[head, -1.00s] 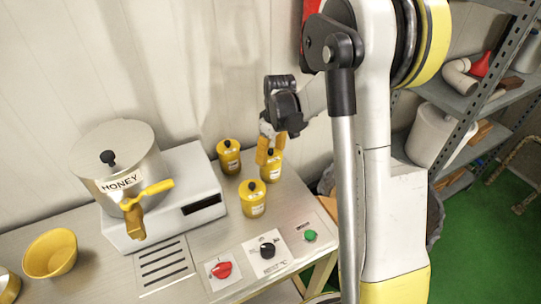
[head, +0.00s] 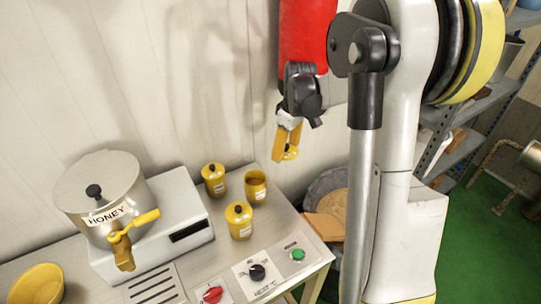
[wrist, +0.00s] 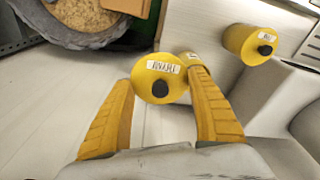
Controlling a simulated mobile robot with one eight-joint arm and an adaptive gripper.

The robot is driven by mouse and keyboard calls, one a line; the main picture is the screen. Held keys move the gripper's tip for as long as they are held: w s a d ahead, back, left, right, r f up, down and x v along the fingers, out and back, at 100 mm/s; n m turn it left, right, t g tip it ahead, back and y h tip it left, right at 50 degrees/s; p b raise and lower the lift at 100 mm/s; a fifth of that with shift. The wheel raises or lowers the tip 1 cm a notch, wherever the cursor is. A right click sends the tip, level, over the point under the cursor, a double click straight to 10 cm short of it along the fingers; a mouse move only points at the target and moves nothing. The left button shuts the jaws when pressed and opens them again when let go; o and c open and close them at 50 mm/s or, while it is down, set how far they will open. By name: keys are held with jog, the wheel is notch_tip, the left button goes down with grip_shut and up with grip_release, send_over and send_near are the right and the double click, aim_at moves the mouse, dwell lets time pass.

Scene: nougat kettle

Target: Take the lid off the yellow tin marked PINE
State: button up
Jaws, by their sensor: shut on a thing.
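My gripper (head: 286,152) is shut on a round yellow lid (head: 292,153), held in the air above and right of the counter's back corner. In the wrist view the lid (wrist: 150,70) sits between the fingertips, its black knob and a white label facing the camera; the lettering is too blurred to read surely. A yellow tin (head: 256,190) stands upright and open on the counter, apart from the lid. Its label cannot be read. Two other yellow tins, one behind left (head: 214,184) and one in front (head: 239,226), have knobbed lids on.
The kettle marked HONEY (head: 98,195) stands on a white base at left, with a yellow bowl (head: 37,287) near it. Red, black and green controls line the counter front. A bin (head: 327,184) stands beyond the counter's right end. Shelves are at far right.

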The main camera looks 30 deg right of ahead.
aim_at(289, 150)
jog(key=shift+s+d+r, duration=0.25)
jog(key=shift+d+r, duration=0.25)
jog(key=shift+d, duration=0.15)
jog(key=shift+d+r, duration=0.1)
jog(key=shift+r, duration=0.15)
jog(key=shift+r+p, duration=1.05)
jog(key=shift+r, duration=0.2)
